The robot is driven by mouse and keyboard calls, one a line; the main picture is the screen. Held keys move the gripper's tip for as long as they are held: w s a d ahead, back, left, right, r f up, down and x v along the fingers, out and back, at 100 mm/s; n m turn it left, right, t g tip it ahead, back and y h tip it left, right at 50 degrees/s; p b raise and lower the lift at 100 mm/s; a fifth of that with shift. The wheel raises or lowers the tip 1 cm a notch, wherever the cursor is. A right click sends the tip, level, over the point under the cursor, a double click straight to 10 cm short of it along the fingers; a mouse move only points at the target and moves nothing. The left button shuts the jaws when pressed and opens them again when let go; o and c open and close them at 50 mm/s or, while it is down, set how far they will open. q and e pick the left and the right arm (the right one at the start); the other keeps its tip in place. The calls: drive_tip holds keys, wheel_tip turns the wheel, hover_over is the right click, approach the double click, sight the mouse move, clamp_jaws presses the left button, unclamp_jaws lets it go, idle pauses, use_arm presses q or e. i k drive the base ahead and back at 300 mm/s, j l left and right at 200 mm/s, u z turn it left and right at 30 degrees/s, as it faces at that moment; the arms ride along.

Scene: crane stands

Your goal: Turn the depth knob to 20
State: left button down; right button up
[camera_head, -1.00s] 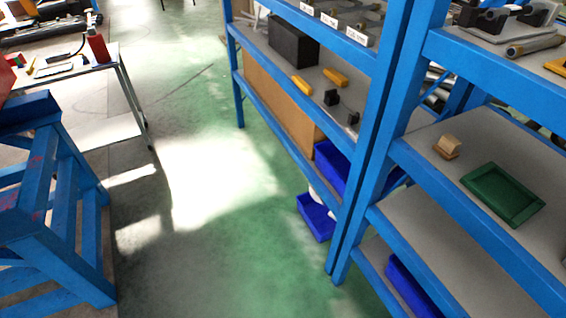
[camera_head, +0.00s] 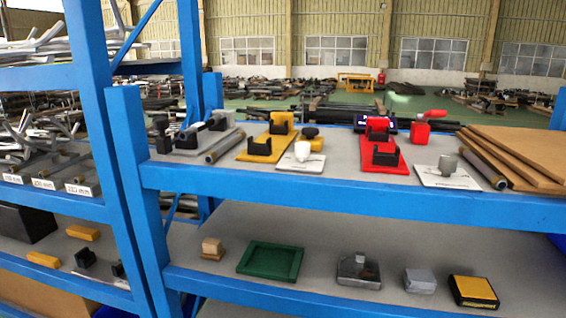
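Two knobs on white cards stand on the upper shelf (camera_head: 330,189) of the blue rack. The other is a grey knob (camera_head: 447,164) to the right of the red stand (camera_head: 369,158). The print on their cards is too small to read, so I cannot tell which is the depth knob or what it is set to. A dark round knob (camera_head: 310,133) also shows beside the yellow stand. Neither of my grippers is in view.
A grey stand (camera_head: 190,141), metal rods (camera_head: 225,146) and brown boards (camera_head: 530,150) share the upper shelf. The lower shelf holds a wooden block (camera_head: 212,247), a green tray (camera_head: 243,262), a metal block (camera_head: 360,270) and a yellow-black box (camera_head: 474,291). Blue posts (camera_head: 132,180) stand at the left.

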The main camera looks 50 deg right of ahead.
sight(302, 150)
drive_tip(key=z, duration=1.75)
drive_tip(key=j+z, duration=0.15)
drive_tip(key=i+j, duration=0.05)
drive_tip(key=j, duration=0.05)
